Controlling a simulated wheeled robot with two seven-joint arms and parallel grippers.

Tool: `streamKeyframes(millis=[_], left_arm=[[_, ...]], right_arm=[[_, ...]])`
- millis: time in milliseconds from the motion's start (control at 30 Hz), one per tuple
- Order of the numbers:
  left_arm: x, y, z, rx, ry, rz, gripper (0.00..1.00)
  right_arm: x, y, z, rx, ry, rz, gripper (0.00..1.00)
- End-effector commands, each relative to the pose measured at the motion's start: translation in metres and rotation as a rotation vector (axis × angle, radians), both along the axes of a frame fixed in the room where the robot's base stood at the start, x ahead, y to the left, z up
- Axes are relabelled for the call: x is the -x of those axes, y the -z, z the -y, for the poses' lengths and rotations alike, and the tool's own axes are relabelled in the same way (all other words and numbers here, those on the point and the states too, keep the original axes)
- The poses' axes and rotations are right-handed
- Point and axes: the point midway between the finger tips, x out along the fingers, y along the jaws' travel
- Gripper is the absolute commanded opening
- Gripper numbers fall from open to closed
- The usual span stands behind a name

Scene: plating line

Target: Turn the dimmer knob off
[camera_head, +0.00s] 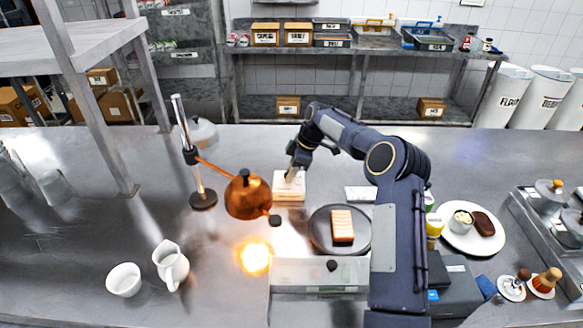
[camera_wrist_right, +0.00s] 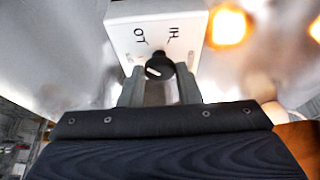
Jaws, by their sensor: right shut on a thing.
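The dimmer box (camera_wrist_right: 152,25) is pale, with LO and HI marks that read upside down in the right wrist view. Its black round dimmer knob (camera_wrist_right: 158,66) has a white pointer line, slanting down-left in that view. My right gripper (camera_wrist_right: 160,78) is shut on the knob, one finger on each side. In the head view my right gripper (camera_head: 294,170) reaches down to the pale box (camera_head: 289,190), and hides the knob. The copper heat lamp (camera_head: 246,198) hangs left of the box, with a bright orange glow below it. My left gripper is not in view.
A dark plate (camera_head: 320,240) with a striped orange-and-white piece of food lies right of the lamp. A white jug (camera_head: 171,265) and a white bowl (camera_head: 124,280) stand front left. A white plate (camera_head: 460,236) with food is at right. The left counter is mostly clear.

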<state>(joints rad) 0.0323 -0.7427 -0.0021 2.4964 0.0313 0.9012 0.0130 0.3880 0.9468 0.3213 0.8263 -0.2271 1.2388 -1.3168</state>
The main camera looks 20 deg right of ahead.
Motion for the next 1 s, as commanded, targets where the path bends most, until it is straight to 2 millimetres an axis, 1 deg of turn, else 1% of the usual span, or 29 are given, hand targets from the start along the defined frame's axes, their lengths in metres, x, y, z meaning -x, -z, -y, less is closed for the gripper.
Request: streamKeyframes(millis=[33, 300, 500, 700, 1000], left_arm=[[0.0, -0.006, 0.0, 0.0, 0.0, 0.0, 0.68], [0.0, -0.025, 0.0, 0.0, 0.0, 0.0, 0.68], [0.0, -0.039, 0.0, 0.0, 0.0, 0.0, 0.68], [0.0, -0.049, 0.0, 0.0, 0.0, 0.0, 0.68], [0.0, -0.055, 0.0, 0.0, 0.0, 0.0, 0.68]], right_arm=[[-0.001, -0.003, 0.001, 0.0, -0.043, 0.001, 0.08], [-0.003, -0.003, 0.001, 0.001, -0.295, 0.0, 0.08], [-0.004, -0.003, 0.001, 0.002, -0.452, 0.001, 0.08], [-0.005, -0.002, 0.001, 0.003, -0.568, 0.001, 0.08], [-0.005, -0.001, 0.001, 0.003, -0.65, 0.001, 0.08]])
